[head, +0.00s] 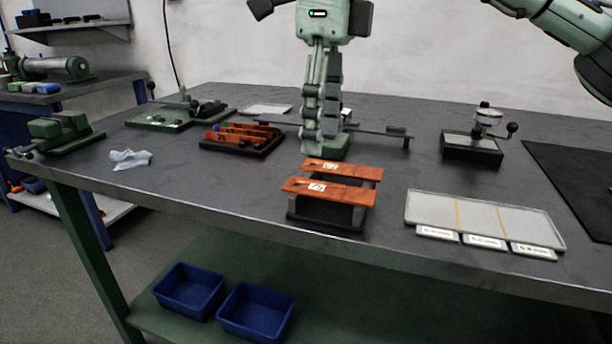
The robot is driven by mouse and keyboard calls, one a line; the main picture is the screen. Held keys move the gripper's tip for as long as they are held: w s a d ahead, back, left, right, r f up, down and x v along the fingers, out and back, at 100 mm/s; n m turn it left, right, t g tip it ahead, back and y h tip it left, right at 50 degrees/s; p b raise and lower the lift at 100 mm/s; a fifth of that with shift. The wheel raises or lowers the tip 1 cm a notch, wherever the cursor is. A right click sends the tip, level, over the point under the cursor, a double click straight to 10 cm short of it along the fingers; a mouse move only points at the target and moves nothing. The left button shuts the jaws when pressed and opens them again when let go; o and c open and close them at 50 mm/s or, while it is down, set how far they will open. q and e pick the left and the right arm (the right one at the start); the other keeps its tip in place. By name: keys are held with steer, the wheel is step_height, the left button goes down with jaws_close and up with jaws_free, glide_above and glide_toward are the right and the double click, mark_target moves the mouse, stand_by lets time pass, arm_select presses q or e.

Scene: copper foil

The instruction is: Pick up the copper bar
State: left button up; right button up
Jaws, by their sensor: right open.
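Two flat copper bars with white labels lie crosswise on a dark stand (328,213) near the table's front edge. The front copper bar (345,194) and the rear copper bar (360,173) are parallel, with a gap between them. My right gripper (324,150) points down from the top middle. It is open and empty, with its fingertips just above and behind the rear bar in the picture. Its exact height over the table is hard to tell. More copper-coloured pieces (250,130) lie in a black tray to the left. My left gripper is not in view.
A light tray (430,207) with yellow lines and labels lies right of the stand. A black gauge device (472,150) stands behind it. A thin rail (376,132) runs behind the gripper. A green vise (60,132) and crumpled cloth (130,158) are at left.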

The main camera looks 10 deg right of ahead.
mark_target(330, 189)
steer(key=shift+w+d+r+h, duration=0.15)
steer(key=shift+d+h, duration=0.15)
steer(key=shift+d, duration=0.25)
steer(key=shift+d+f, duration=0.1)
steer(key=shift+f, duration=0.2)
steer(key=f, duration=0.6)
steer(key=shift+s+f, duration=0.3)
steer(key=shift+f, duration=0.1)
jaws_close()
